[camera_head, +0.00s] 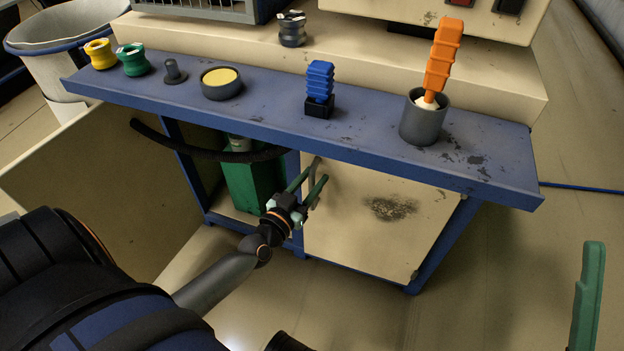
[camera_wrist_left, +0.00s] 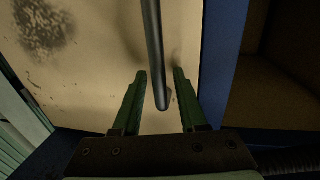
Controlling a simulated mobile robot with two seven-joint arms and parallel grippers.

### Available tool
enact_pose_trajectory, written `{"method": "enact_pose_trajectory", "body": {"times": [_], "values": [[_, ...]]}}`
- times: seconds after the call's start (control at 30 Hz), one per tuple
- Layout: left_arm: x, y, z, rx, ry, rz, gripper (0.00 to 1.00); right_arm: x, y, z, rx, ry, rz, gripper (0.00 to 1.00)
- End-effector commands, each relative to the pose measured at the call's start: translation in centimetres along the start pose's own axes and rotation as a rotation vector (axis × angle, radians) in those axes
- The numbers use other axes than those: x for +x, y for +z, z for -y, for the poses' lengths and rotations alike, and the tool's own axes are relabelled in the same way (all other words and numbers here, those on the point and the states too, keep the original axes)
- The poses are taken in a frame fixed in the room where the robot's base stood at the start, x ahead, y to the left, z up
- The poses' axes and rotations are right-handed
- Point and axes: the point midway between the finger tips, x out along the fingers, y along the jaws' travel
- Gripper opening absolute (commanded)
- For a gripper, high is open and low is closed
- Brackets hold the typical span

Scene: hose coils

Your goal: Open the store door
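The store door (camera_head: 375,220) is a cream panel with a dark smudge, under the right half of the blue bench. It looks shut against the frame. Its grey bar handle (camera_head: 314,172) is near the door's left edge; it also shows in the left wrist view (camera_wrist_left: 153,45). My left gripper (camera_head: 308,185) is at the handle, its two green fingers apart. In the left wrist view the bar's end lies between the fingertips (camera_wrist_left: 160,82), with gaps on both sides. A green finger of my right gripper (camera_head: 588,295) shows at the lower right; its other finger is hidden.
The blue bench top (camera_head: 265,112) carries several items, including a grey cup (camera_head: 423,122) with an orange-handled tool (camera_head: 442,60). Left of the door is an open bay with a green container (camera_head: 250,185) and a black hose (camera_head: 200,152). Floor before the door is clear.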

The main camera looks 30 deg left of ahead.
Motion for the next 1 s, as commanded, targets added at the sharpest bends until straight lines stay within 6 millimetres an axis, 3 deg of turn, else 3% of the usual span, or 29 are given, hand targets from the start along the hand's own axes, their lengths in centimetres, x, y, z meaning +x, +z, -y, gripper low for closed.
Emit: {"method": "enact_pose_trajectory", "body": {"times": [0.07, 0.33, 1.0], "values": [[-0.02, 0.0, 0.0, 0.0, 0.0, 0.0, 0.32, 0.01, 0.0, 0.02, 0.0, -0.001, 0.0, 0.5], [-0.03, 0.0, 0.0, 0.0, 0.0, 0.0, 0.01, 0.0, 0.01, 0.06, 0.0, -0.003, 0.0, 0.5], [-0.03, 0.0, 0.01, 0.001, 0.0, 0.0, 0.0, 0.0, 0.01, 0.04, -0.001, -0.003, 0.0, 0.5]]}}
